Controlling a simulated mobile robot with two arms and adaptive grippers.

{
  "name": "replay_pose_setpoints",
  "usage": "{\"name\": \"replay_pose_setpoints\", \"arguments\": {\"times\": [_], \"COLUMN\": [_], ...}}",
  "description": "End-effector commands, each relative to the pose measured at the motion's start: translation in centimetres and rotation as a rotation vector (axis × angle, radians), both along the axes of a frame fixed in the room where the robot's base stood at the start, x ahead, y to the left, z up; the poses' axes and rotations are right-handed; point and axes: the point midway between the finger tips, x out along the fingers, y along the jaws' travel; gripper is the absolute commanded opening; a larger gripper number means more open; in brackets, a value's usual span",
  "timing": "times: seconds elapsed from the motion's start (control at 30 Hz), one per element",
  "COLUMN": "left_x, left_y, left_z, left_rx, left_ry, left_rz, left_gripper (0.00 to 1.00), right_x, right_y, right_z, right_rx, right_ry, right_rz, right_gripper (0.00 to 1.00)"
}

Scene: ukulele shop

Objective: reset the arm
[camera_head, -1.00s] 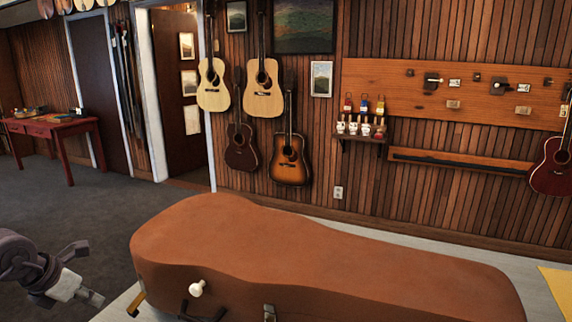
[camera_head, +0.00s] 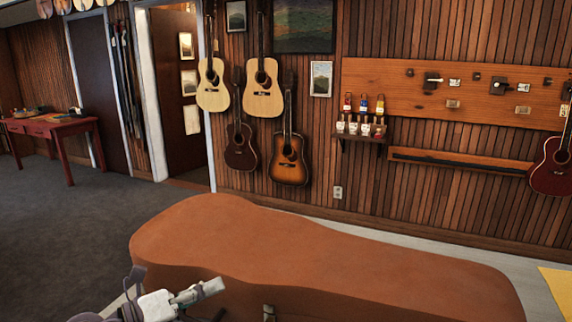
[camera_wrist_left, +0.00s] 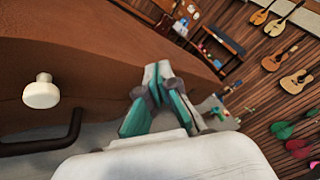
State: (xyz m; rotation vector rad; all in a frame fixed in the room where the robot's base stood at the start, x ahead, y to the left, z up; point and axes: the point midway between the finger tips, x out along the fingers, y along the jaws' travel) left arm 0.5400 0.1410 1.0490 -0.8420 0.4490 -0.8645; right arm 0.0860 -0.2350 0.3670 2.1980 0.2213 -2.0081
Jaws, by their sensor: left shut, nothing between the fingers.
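My left gripper (camera_head: 205,290) is at the bottom of the head view, in front of the near left side of a large brown guitar case (camera_head: 320,248). In the left wrist view its fingers (camera_wrist_left: 158,72) come together at the tips with nothing between them. The case also fills the upper left of the wrist view (camera_wrist_left: 75,45). A white knob (camera_wrist_left: 41,92) and a dark handle (camera_wrist_left: 55,143) on the case's side lie left of the fingers there. I cannot tell whether the gripper touches the case. My right gripper is not in view.
Guitars (camera_head: 263,88) hang on the wood-slat wall behind the case. A small shelf (camera_head: 362,138) holds several small bottles. A red table (camera_head: 55,128) stands at the far left. The grey carpet (camera_head: 70,220) left of the case is clear.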

Motion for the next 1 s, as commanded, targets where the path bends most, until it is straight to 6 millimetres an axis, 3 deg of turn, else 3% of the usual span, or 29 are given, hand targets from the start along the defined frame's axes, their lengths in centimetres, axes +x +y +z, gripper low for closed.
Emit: {"name": "replay_pose_setpoints", "arguments": {"times": [0.07, 0.17, 0.27, 0.4, 0.5, 0.6, 0.8, 1.0], "left_x": [-0.4, -0.2, -0.9, -5.1, -9.4, -13.4, -20.1, -25.9], "left_y": [-0.7, 1.7, 5.5, 9.3, 10.0, 9.8, 8.5, 6.9], "left_z": [1.6, 1.5, -2.1, -10.9, -16.2, -19.7, -23.6, -25.5], "left_rx": [-0.32, -0.688, -0.996, -1.288, -1.383, -1.42, -1.424, -1.387], "left_ry": [0.077, 0.226, 0.436, 0.785, 1.004, 1.173, 1.429, 1.643], "left_rz": [0.116, 0.331, 0.598, 1.001, 1.232, 1.4, 1.634, 1.809], "left_gripper": [0.0, 0.0, 0.0, 0.0, 0.0, 0.0, 0.0, 0.0], "right_x": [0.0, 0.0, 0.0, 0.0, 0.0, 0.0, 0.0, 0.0], "right_y": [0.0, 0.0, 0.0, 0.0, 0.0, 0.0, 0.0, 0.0], "right_z": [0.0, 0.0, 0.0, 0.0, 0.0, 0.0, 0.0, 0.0], "right_rx": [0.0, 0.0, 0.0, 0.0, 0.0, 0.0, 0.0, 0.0], "right_ry": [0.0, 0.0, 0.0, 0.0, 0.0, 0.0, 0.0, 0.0], "right_rz": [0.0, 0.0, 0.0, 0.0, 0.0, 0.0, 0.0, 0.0], "right_gripper": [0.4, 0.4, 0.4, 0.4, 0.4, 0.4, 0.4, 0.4]}}
